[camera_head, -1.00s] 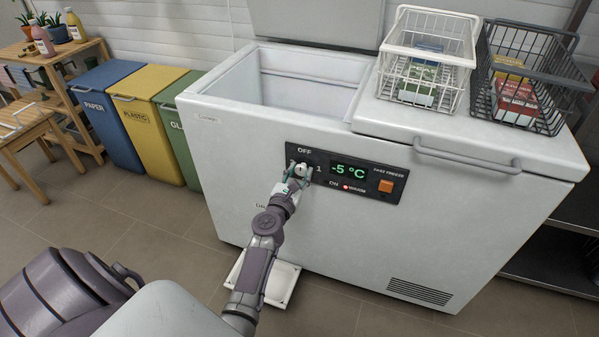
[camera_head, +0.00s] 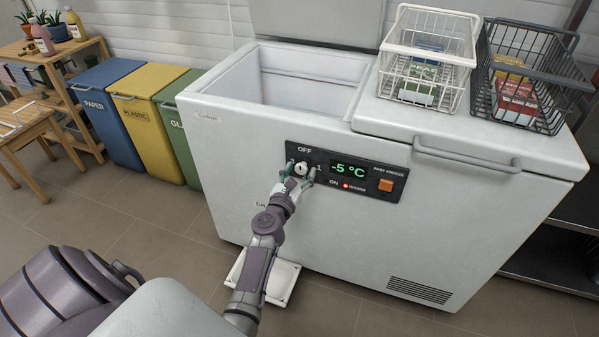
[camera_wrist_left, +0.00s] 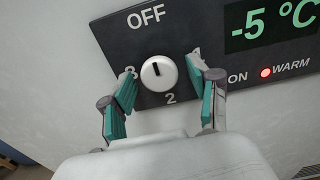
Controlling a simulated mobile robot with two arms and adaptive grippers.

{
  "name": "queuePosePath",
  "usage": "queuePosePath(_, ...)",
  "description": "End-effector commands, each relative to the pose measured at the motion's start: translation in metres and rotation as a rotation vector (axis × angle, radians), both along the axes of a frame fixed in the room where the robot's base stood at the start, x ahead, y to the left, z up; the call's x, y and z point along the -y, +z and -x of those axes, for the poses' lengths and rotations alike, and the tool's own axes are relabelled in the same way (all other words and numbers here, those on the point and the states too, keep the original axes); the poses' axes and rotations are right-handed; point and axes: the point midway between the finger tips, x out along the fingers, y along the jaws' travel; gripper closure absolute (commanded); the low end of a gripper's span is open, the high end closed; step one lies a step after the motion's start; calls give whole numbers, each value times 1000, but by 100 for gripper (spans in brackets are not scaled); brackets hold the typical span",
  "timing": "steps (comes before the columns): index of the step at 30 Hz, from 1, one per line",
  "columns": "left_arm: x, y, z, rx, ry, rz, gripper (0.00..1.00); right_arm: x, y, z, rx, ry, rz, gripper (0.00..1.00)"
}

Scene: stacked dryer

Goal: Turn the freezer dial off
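The freezer dial (camera_wrist_left: 159,73) is a round white knob on the dark control panel (camera_head: 345,171). Its dark mark points up toward the OFF label in the left wrist view. The dial also shows in the head view (camera_head: 301,168). The display (camera_head: 349,171) reads -5 °C, and a red WARM light (camera_wrist_left: 265,72) is lit. My left gripper (camera_wrist_left: 162,100) is open, with one teal-padded finger on each side of the dial and visible gaps between. In the head view the left gripper (camera_head: 301,175) is at the panel. My right gripper is not in view.
The white chest freezer (camera_head: 300,230) has its left lid raised. A white wire basket (camera_head: 408,85) and a dark one (camera_head: 550,75) stand on its closed right lid. Blue, yellow and green bins stand left. A white tray-like object (camera_head: 285,283) lies on the floor below.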

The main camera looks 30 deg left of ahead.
Motion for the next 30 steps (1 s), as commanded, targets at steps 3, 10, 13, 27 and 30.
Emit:
queuePosePath(3,0,1,0,2,0,-1,36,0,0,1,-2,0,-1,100)
queuePosePath(10,1,1,4,0,0,-3,36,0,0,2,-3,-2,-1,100)
queuePosePath(13,4,0,16,0,0,-2,36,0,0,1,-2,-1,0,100)
queuePosePath(27,18,1,73,1,0,0,36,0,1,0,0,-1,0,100)
queuePosePath(30,18,1,73,1,0,-1,36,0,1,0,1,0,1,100)
